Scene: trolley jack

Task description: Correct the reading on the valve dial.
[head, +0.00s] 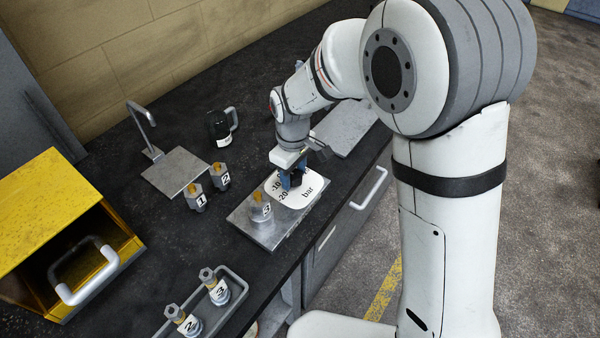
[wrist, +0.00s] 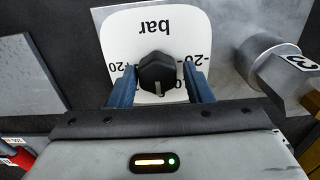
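The valve dial is a white plate (head: 310,183) marked "bar" with numbers around it, on the counter. In the wrist view the dial plate (wrist: 183,30) appears upside down, with a 20 visible on each side; lower markings are partly hidden by my fingers. A black knob (wrist: 157,72) stands at its middle, with a pale pointer line facing away from the word "bar". My gripper (wrist: 160,78) is over the dial, its blue fingers on either side of the knob. Narrow gaps show beside the knob, so the fingers appear open around it. The head view also shows my gripper (head: 291,180) there.
A metal fitting marked 3 (head: 260,208) stands close beside the dial on a grey plate (head: 268,236). Fittings 1 (head: 195,196) and 2 (head: 220,176), a black mug (head: 219,128), a yellow box (head: 50,215) and a tray (head: 235,300) of fittings share the dark counter.

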